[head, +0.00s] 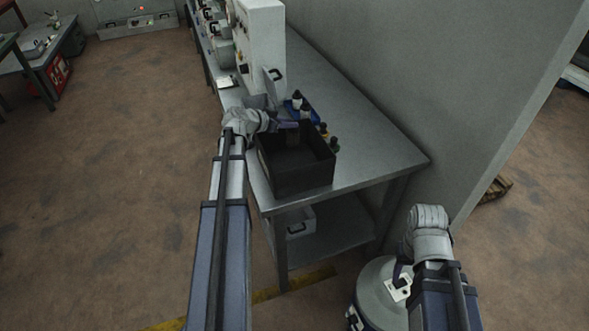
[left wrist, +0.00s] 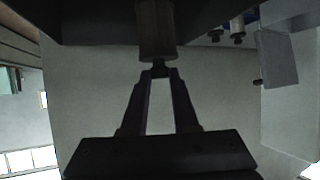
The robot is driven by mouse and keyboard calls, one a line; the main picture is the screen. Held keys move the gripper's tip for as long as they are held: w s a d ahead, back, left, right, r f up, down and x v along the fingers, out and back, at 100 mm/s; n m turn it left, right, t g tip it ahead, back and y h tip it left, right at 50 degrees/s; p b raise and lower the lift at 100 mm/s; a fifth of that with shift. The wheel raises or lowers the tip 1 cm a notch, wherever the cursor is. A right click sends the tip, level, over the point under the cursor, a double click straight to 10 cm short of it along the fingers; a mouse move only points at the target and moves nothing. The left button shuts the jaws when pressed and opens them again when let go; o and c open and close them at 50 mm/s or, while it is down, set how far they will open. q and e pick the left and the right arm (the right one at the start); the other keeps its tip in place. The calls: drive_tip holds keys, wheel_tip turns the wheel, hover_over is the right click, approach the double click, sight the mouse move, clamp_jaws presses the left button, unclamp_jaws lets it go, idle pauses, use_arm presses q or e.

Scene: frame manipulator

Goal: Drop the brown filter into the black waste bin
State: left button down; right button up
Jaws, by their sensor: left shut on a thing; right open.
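The black waste bin (head: 305,182) stands at the near end of the grey workbench, its open top facing up. My left gripper (head: 293,125) reaches over the bin's far side. In the left wrist view my left gripper (left wrist: 160,72) is shut on the end of the brown filter (left wrist: 156,28). Dark surfaces, apparently the bin, lie around the filter there. In the head view the filter is small and dark, hard to tell from the bin's inside. My right gripper (head: 399,279) is low at the right, away from the bench, open and partly hidden by its arm.
The grey workbench (head: 375,150) runs along the wall. A blue tray with bottles (head: 300,107) and several small dark bottles (head: 333,144) stand close behind and beside the bin. A white machine (head: 262,45) stands farther back. A grey box (head: 300,222) is on the lower shelf.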

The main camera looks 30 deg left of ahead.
use_arm(q)
wheel_tip(320, 180, up, 6)
drive_tip(key=s+p, duration=0.2)
drive_tip(key=p, duration=0.4)
wheel_tip(320, 180, down, 7)
drive_tip(key=b, duration=0.6)
drive_tip(key=shift+a+r, duration=0.2)
drive_tip(key=shift+a, duration=0.15)
drive_tip(key=c, duration=0.6)
unclamp_jaws()
